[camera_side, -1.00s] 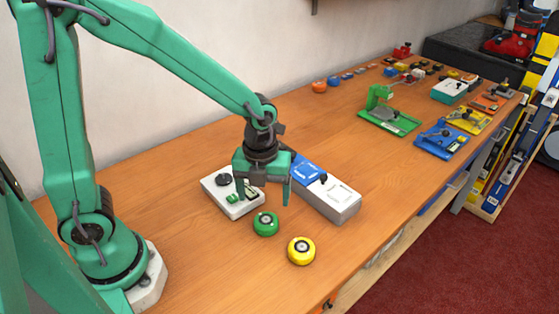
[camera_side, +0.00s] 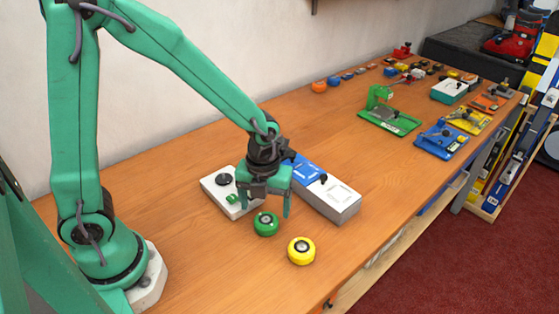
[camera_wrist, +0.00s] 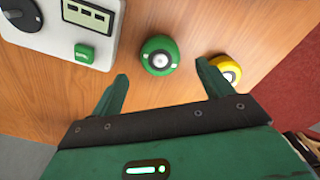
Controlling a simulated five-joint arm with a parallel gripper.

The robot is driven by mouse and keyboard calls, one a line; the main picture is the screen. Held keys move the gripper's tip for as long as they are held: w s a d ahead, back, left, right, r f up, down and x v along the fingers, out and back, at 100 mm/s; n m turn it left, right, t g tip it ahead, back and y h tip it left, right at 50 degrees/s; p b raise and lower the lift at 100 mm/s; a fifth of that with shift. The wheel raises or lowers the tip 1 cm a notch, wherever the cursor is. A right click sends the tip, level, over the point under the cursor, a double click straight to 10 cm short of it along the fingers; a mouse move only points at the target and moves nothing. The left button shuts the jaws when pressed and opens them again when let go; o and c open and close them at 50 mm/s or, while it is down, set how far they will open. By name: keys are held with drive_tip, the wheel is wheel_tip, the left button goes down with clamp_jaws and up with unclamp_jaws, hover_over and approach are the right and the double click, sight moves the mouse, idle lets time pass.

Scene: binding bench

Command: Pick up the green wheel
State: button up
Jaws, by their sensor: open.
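The green wheel (camera_side: 266,224) lies flat on the wooden bench, round with a pale metal hub. It also shows in the wrist view (camera_wrist: 159,55), beyond my fingertips and between their lines. My gripper (camera_side: 267,209) is open and empty, pointing down just behind and above the wheel in the side view. In the wrist view its two green fingers (camera_wrist: 161,81) are spread apart, and neither appears to touch the wheel.
A yellow wheel (camera_side: 301,251) lies right of the green one; in the wrist view it (camera_wrist: 226,69) is near the right fingertip. A white control box (camera_side: 218,187) and a blue-and-grey box (camera_side: 338,202) stand close behind. Bare bench lies in front and left.

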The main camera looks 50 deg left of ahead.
sight(267, 219)
drive_tip(key=shift+w+a+f, duration=0.1)
drive_tip(key=shift+f, duration=1.2)
drive_tip(key=shift+w+f, duration=0.1)
drive_tip(key=shift+f, duration=1.15)
drive_tip(key=c, duration=1.1)
drive_tip(key=shift+r, duration=0.2)
drive_tip(key=shift+r, duration=0.9)
wheel_tip(267, 219, up, 2)
drive_tip(key=shift+r, duration=0.1)
drive_tip(key=s+d+r, duration=0.4)
drive_tip(key=s+d, duration=0.1)
drive_tip(key=s+d+r, duration=0.2)
drive_tip(key=s+d, duration=0.1)
drive_tip(key=shift+d+r, duration=0.2)
drive_tip(key=shift+r, duration=0.1)
